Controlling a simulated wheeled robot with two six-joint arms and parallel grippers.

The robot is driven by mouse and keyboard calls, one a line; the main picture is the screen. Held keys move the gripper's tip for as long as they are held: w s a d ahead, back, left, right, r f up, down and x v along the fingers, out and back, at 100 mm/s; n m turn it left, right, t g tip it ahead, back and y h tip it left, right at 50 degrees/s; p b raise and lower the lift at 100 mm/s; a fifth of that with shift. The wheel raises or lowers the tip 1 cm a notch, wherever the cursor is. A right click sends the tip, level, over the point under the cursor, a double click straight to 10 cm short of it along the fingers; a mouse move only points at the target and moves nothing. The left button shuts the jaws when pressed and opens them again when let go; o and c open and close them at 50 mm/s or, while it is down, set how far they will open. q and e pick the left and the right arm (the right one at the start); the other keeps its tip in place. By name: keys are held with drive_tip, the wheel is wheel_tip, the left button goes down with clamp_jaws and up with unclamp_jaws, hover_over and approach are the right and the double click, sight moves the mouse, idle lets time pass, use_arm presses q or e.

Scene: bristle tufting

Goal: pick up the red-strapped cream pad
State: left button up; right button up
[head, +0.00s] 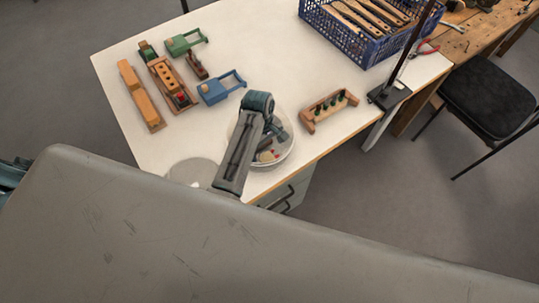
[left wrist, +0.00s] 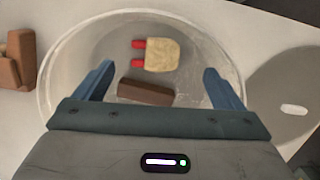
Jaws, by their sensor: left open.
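The cream pad with two red straps (left wrist: 162,55) lies inside a clear round bowl (left wrist: 215,45) in the left wrist view. In the head view the pad (head: 266,157) shows small in the bowl (head: 287,153), partly hidden by my left arm. My left gripper (left wrist: 160,85) is open over the bowl, its two blue fingers apart on either side of a brown block (left wrist: 146,91). The pad is farther up the picture than the fingertips, between their lines, and is not held. In the head view my left gripper (head: 273,133) is over the bowl. My right gripper is not in view.
A wooden rack with green pegs (head: 329,109) stands right of the bowl. Wooden toys, a blue one (head: 221,88) among them, stand to the left. A blue crate (head: 366,37) is at the back. A pale round disc (head: 194,172) lies near the front edge.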

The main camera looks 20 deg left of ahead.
sight(270, 156)
use_arm(q)
drive_tip(key=shift+w+d+f, duration=0.1)
drive_tip(key=shift+w+f, duration=0.05)
drive_tip(key=shift+f, duration=0.2)
drive_tip(key=f, duration=0.1)
drive_tip(key=f+p, duration=0.2)
drive_tip(key=shift+w+d+f, duration=0.1)
drive_tip(key=shift+w+d, duration=0.1)
drive_tip(key=shift+d, duration=0.05)
drive_tip(key=shift+s+d+f, duration=0.1)
drive_tip(key=shift+f, duration=0.6)
drive_tip(key=shift+c, duration=0.4)
drive_tip(key=c, duration=1.1)
